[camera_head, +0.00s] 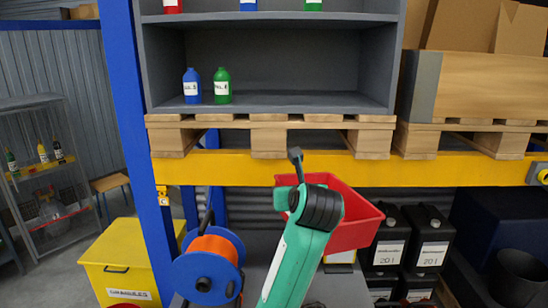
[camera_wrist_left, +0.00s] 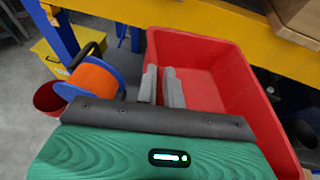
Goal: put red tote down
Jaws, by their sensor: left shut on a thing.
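The red tote (camera_head: 362,225) is in front of the rack below the yellow beam, partly hidden behind my green left arm. It looks tilted, and its open inside faces up. In the left wrist view the empty-looking tote (camera_wrist_left: 238,100) fills the right side. My left gripper (camera_wrist_left: 162,84) is shut on the tote's near left wall, with its grey fingers at the rim. In the head view the left gripper (camera_head: 296,163) shows at the tote's upper left edge. Whether the tote's underside touches anything is hidden. My right gripper is not in view.
An orange and blue hose reel (camera_head: 214,252) stands left of the tote, beside a yellow bin (camera_head: 118,262). Black canisters (camera_head: 430,240) stand close on the right. A yellow beam (camera_head: 225,168) and pallets (camera_head: 268,140) lie above. A grey surface (camera_head: 345,290) shows below.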

